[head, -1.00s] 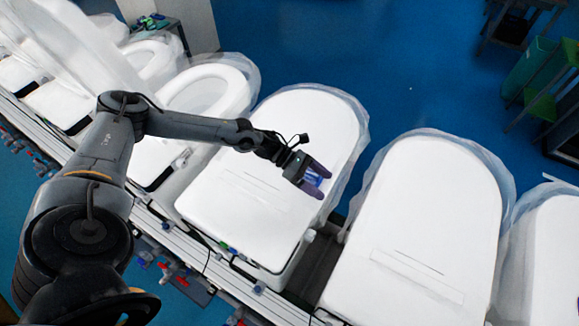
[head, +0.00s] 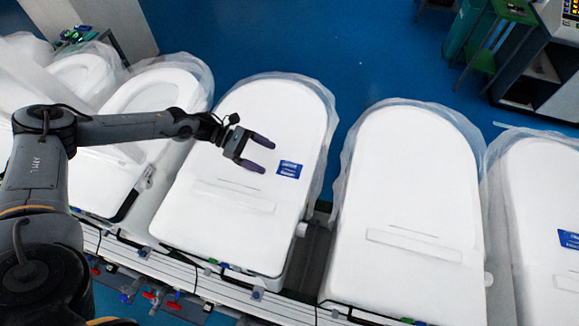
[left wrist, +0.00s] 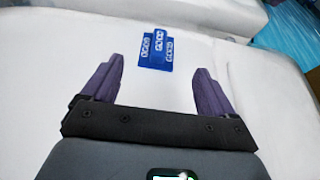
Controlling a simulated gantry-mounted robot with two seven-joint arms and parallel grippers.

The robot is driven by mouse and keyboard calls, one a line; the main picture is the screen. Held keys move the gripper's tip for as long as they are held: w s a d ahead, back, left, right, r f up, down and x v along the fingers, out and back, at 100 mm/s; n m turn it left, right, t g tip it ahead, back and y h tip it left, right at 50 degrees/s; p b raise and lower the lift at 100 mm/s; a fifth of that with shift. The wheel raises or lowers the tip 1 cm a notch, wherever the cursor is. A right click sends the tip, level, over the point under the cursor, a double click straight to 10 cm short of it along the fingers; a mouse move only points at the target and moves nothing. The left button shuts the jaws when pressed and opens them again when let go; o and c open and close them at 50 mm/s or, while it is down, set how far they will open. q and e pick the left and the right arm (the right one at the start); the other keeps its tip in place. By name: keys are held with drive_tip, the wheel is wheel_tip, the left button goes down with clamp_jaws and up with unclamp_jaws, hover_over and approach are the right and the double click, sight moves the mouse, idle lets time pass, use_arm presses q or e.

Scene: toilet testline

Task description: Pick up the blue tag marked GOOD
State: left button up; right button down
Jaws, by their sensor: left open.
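A blue tag (head: 289,169) with white print lies flat on the white lid of the toilet in the middle left of the head view. In the left wrist view the blue tag (left wrist: 157,50) shows as overlapping blue pieces with white lettering, too small to read surely. My left gripper (head: 267,158) is open and empty. Its purple fingers point toward the tag, which lies just beyond the fingertips and apart from them. A second blue tag (head: 569,239) lies on the lid at the far right. My right gripper is not in view.
White toilets with clear plastic wrap stand in a row on a conveyor line (head: 203,272). The neighbouring lid (head: 415,180) is bare. A green stool (head: 492,40) and a dark cabinet stand at the back right on the blue floor (head: 290,40).

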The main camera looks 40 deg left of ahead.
sight(277, 167)
use_arm(q)
drive_tip(key=shift+p+x, duration=0.55)
drive_tip(key=shift+x, duration=1.95)
drive_tip(key=shift+w+a+f, duration=0.1)
drive_tip(key=shift+f, duration=0.05)
drive_tip(key=shift+c, duration=0.3)
drive_tip(key=c, duration=1.1)
